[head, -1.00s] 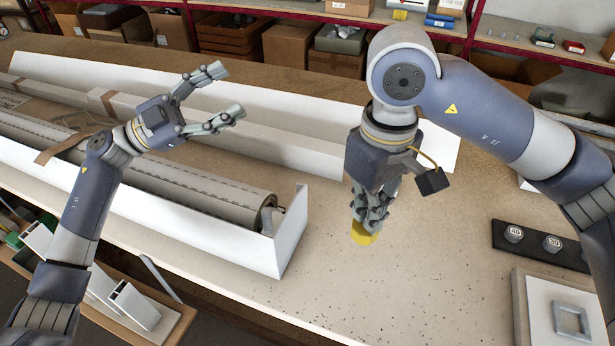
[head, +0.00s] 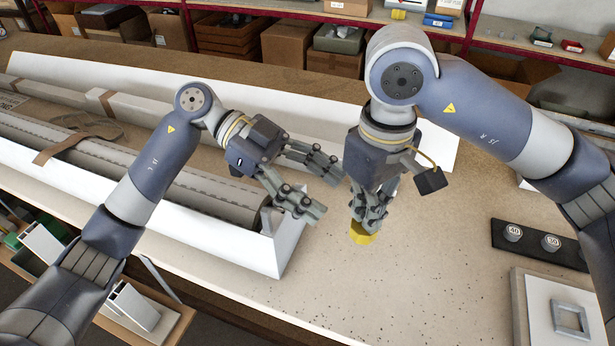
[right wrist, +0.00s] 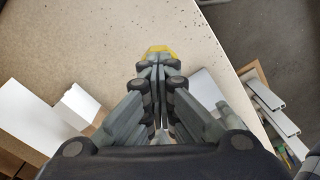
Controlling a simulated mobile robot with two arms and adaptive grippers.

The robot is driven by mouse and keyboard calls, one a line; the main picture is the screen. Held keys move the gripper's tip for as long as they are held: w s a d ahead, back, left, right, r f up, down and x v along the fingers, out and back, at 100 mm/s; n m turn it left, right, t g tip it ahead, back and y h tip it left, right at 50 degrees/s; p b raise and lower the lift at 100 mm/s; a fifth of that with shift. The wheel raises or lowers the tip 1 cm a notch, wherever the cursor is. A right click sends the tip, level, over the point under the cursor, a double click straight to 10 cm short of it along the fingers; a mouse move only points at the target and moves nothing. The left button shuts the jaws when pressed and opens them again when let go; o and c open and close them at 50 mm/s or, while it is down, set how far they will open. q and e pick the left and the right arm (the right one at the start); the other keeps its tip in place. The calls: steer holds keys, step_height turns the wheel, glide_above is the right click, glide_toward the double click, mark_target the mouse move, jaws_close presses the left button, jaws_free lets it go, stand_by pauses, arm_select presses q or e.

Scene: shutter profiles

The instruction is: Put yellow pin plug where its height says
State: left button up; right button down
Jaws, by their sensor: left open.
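The yellow pin plug (head: 362,234) is at the fingertips of my right gripper (head: 368,218), which points down over the middle of the bench. The fingers are closed around its upper part, and only its lower part shows. In the right wrist view the plug (right wrist: 160,49) shows as a yellow edge beyond the closed fingers (right wrist: 160,66). I cannot tell whether it touches the bench. My left gripper (head: 328,190) is open and empty, its fingers pointing right, close beside the right gripper. A black strip (head: 540,256) at the right carries round grey pieces marked 40 and 30.
A long white open box (head: 275,255) with a rolled profile lies at the left, under my left arm. A white board with a grey square frame (head: 570,318) is at the front right. The bench (head: 420,290) between them is clear. Shelves with cardboard boxes (head: 287,45) stand behind.

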mark_target(364, 229)
arm_select(q)
steer(key=x, duration=0.9)
steer(key=shift+s+d+f, duration=0.1)
steer(key=shift+d, duration=0.3)
steer(key=c, duration=1.2)
arm_select(e)
steer(key=c, duration=1.9)
jaws_free()
steer(key=shift+r, duration=0.15)
